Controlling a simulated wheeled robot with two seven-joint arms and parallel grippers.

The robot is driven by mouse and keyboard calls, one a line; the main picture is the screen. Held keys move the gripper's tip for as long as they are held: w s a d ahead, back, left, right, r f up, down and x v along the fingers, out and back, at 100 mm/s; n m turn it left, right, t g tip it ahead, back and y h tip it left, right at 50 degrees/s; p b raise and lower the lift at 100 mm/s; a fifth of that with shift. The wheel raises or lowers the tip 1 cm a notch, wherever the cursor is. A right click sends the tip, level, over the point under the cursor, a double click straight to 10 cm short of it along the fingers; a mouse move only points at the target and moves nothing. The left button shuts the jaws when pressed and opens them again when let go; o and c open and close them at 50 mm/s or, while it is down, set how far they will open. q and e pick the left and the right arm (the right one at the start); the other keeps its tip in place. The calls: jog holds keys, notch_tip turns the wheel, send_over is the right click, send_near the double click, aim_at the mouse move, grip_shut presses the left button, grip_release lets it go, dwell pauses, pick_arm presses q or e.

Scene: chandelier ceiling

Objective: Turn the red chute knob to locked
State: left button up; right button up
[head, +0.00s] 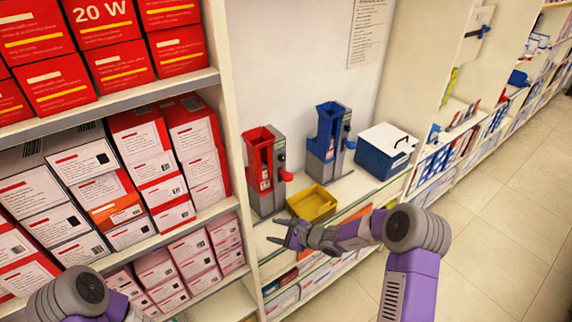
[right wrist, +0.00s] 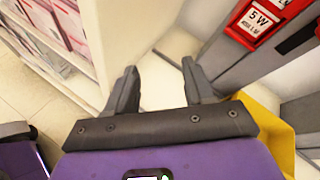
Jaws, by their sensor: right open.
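The red chute (head: 262,158) stands on the shelf in a grey housing. Its red knob (head: 286,175) sticks out on the right side; I cannot tell how it is turned. My right gripper (head: 281,234) is open and empty at the shelf's front edge, below and apart from the knob. In the right wrist view its two fingers (right wrist: 160,72) are spread with nothing between them. The red chute's "5 W" label (right wrist: 260,20) shows at the upper right there, and the knob cannot be made out. My left gripper is out of view; only part of my left arm shows at lower left.
A blue chute (head: 327,133) and a blue-and-white box (head: 385,151) stand to the right. Shelves of boxes (head: 150,165) fill the left. The floor (head: 500,230) at right is clear.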

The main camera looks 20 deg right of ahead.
aim_at(283, 158)
jog(key=w+d+r+m+t+h+p, duration=0.1)
jog(key=w+d+r+m+t+h, duration=0.15)
jog(key=w+d+r+t, duration=0.35)
jog(key=w+d+r+m+t+h+p, duration=0.1)
jog(key=w+d+r+m+t, duration=0.2)
jog(key=r, duration=0.6)
jog(key=shift+m+g+y, duration=0.25)
jog(key=shift+g, duration=0.45)
jog(key=shift+d+p+x, duration=0.15)
jog(key=shift+d+x, duration=0.05)
jog(key=shift+x, duration=1.6)
jog(key=shift+d+p+x, duration=0.15)
jog(key=shift+d+x, duration=0.05)
jog(key=shift+x, duration=1.65)
jog(key=shift+w+f, duration=0.1)
grip_shut()
